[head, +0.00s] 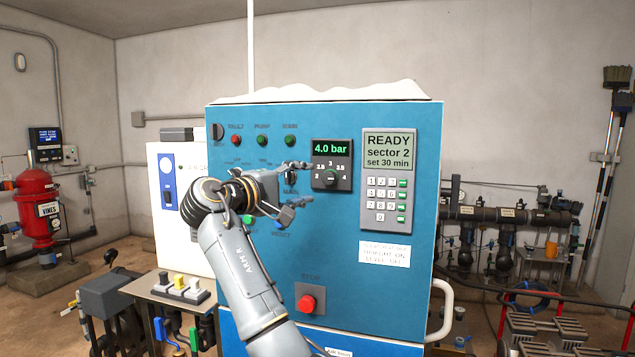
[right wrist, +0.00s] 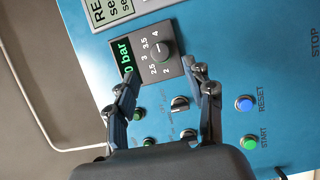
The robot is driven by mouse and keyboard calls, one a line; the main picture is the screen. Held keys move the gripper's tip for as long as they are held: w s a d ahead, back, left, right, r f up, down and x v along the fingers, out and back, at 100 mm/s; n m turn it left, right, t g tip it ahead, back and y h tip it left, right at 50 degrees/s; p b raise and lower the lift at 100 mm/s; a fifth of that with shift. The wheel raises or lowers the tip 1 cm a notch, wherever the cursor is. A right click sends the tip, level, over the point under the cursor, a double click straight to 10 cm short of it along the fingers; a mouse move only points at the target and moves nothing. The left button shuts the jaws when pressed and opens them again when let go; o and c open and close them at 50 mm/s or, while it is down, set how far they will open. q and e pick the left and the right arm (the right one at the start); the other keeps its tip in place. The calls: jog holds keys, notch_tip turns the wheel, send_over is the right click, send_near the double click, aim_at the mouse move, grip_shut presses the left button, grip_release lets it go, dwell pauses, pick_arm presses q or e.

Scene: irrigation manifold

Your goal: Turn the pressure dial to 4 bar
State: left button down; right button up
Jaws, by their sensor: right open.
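The pressure dial (head: 331,178) is a small dark round knob on a black plate on the blue cabinet front. The plate has marks including 2, 2.5, 3 and 3.5, and its green display (head: 331,149) reads 4.0 bar. The dial also shows in the right wrist view (right wrist: 161,50), where a 4 is visible; its pointer is too small to read surely. My right gripper (head: 302,184) is open and empty, left of the dial and apart from it. In the right wrist view its fingers (right wrist: 164,77) are spread, with the dial beyond them. My left gripper is not in view.
The blue cabinet (head: 400,285) also carries a keypad panel (head: 387,181) reading READY, sector 2, set 30 min, right of the dial. A red stop button (head: 307,303) is below. Green and blue buttons, including the blue reset button (right wrist: 244,103), and small switches lie near my right gripper.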

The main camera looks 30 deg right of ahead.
jog(key=v, duration=0.4)
jog(key=shift+s+a, duration=0.15)
jog(key=shift+a, duration=0.25)
